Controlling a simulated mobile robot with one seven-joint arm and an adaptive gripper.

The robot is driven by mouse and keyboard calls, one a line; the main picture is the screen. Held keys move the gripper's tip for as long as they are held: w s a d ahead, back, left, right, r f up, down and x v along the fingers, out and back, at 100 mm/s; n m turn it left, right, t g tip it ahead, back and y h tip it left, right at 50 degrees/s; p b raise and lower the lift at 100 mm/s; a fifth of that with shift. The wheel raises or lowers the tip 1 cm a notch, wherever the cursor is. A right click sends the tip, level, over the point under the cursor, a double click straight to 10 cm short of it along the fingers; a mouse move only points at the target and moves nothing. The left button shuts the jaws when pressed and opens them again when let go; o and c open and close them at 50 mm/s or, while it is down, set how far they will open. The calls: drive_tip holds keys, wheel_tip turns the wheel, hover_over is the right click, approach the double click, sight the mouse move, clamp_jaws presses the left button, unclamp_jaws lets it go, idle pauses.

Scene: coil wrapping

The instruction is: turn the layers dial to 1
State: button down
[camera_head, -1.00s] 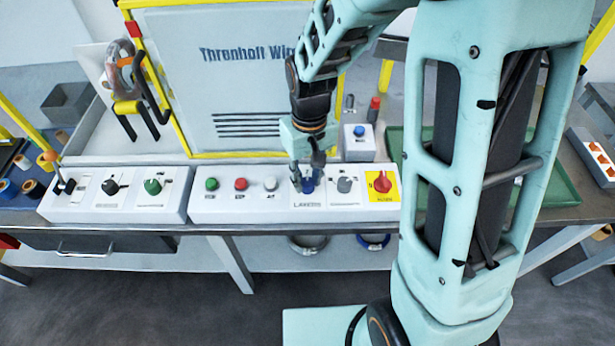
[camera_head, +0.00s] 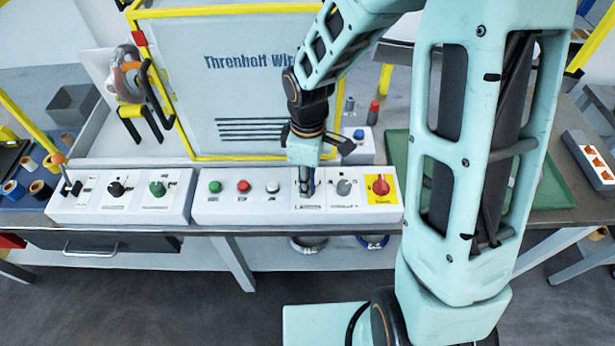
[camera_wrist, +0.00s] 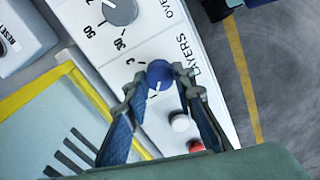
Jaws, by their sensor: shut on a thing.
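The layers dial is a blue knob (camera_wrist: 159,75) beside the printed word LAYERS in the wrist view. A small light mark shows on the side of the knob toward the gripper; I cannot read its exact setting. My gripper (camera_wrist: 157,82) has one finger on each side of the knob and is shut on it. In the head view my gripper (camera_head: 307,188) points down onto the white control panel (camera_head: 240,209), and its fingers mostly hide the dial there.
A grey dial (camera_head: 343,187) and a red switch on a yellow plate (camera_head: 381,186) are just right of my gripper. White (camera_head: 273,187), red (camera_head: 243,186) and green (camera_head: 215,187) buttons are to its left. A yellow-framed guard (camera_head: 250,80) stands behind the panel.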

drive_tip(key=shift+n+p, duration=0.35)
drive_tip(key=shift+n, duration=0.65)
drive_tip(key=c, duration=1.6)
unclamp_jaws()
drive_tip(key=shift+r, duration=0.1)
wheel_tip(320, 180, up, 12)
drive_tip(key=shift+w+f, duration=0.1)
